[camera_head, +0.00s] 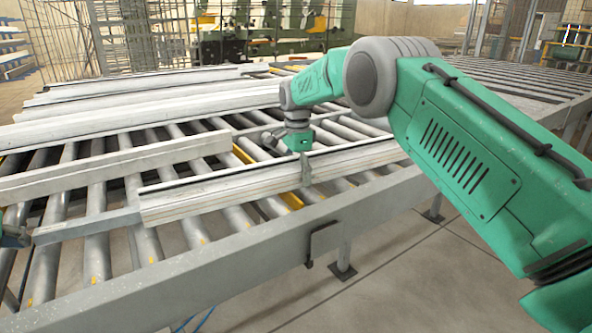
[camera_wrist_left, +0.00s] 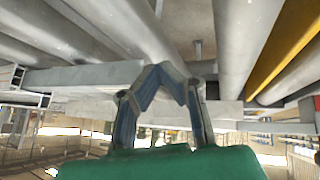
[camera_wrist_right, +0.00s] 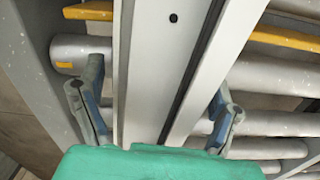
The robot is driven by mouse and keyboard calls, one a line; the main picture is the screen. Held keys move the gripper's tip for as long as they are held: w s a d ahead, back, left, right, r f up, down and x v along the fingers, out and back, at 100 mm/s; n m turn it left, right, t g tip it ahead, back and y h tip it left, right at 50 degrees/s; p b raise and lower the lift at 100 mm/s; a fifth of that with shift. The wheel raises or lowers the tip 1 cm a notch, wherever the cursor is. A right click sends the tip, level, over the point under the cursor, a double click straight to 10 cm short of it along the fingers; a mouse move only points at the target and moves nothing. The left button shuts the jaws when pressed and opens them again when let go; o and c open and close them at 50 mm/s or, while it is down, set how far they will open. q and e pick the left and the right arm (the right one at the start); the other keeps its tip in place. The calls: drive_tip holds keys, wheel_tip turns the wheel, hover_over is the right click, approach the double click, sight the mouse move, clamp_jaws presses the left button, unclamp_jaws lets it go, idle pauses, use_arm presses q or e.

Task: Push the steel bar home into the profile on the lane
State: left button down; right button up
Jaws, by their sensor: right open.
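The long pale profile (camera_head: 215,194) lies across the rollers near the lane's front rail, with a dark slot along it. The grey steel bar (camera_head: 85,228) lies in line with it, one end meeting the profile's left end; how deep it sits inside is hidden. My left gripper (camera_head: 28,238) is at the bar's outer left end.
Another profile (camera_head: 115,167) lies behind on the rollers, with more long profiles (camera_head: 150,108) further back. The front rail (camera_head: 245,245) runs along the near edge with a dark bracket (camera_head: 323,240). Yellow strips (camera_head: 291,200) show between rollers. My right arm covers the right side.

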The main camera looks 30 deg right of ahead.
sight(116, 219)
drive_tip(key=shift+r, duration=0.1)
drive_tip(key=c, duration=1.8)
use_arm(q)
drive_tip(key=shift+s+d, duration=0.2)
drive_tip(key=shift+d, duration=1.3)
drive_tip(key=shift+s+d, duration=0.15)
drive_tip(key=shift+d, duration=1.3)
use_arm(e)
drive_tip(key=shift+o, duration=0.2)
use_arm(q)
drive_tip(key=shift+d, duration=0.15)
drive_tip(key=shift+s+d, duration=0.15)
drive_tip(key=shift+d, duration=1.3)
drive_tip(key=shift+s+d, duration=0.15)
drive_tip(key=shift+d, duration=1.25)
drive_tip(key=shift+s+d, duration=0.15)
drive_tip(key=shift+d, duration=1.35)
drive_tip(key=shift+s+d, duration=0.15)
drive_tip(key=shift+d, duration=1.35)
